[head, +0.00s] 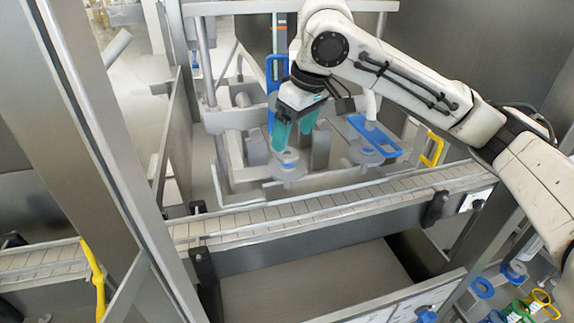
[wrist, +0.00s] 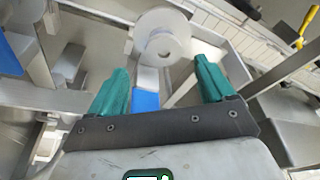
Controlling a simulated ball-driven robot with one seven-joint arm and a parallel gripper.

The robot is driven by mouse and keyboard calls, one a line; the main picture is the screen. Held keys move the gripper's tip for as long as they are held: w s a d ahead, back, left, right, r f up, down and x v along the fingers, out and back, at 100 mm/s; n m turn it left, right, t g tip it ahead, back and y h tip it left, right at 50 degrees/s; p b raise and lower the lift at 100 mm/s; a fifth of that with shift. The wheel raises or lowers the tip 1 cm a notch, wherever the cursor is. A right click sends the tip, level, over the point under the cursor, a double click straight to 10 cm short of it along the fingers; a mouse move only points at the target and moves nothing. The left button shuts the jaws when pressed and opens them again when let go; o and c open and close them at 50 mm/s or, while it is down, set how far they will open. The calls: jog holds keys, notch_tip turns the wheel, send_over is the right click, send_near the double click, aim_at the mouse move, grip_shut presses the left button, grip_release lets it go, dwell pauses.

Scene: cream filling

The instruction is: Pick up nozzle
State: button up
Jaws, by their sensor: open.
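My gripper (head: 294,139) has two teal fingers that are open and point down over the conveyor frame. Just below the fingertips is a pale round nozzle piece (head: 287,168) with a flat disc. In the wrist view the open fingers (wrist: 161,68) stand either side of the line to this nozzle disc (wrist: 181,42), which has a hole in its middle and lies ahead of the tips. A blue part (wrist: 146,101) shows between the fingers. The fingers do not appear to touch the disc. A second similar disc (head: 366,157) sits to the right under a blue frame (head: 375,139).
A slatted conveyor (head: 320,208) runs across in front, with guide rails along it. A yellow handle (head: 432,150) stands to the right. Metal bars and posts (head: 208,60) surround the gripper. Blue, green and yellow items lie at the lower right.

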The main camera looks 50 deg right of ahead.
aim_at(287, 153)
jog(key=x, duration=0.5)
jog(key=shift+s+a+f+p, duration=0.1)
jog(key=shift+a+f+p, duration=0.05)
jog(key=shift+a+p, duration=0.15)
jog(key=c, duration=1.3)
jog(key=shift+o, duration=0.2)
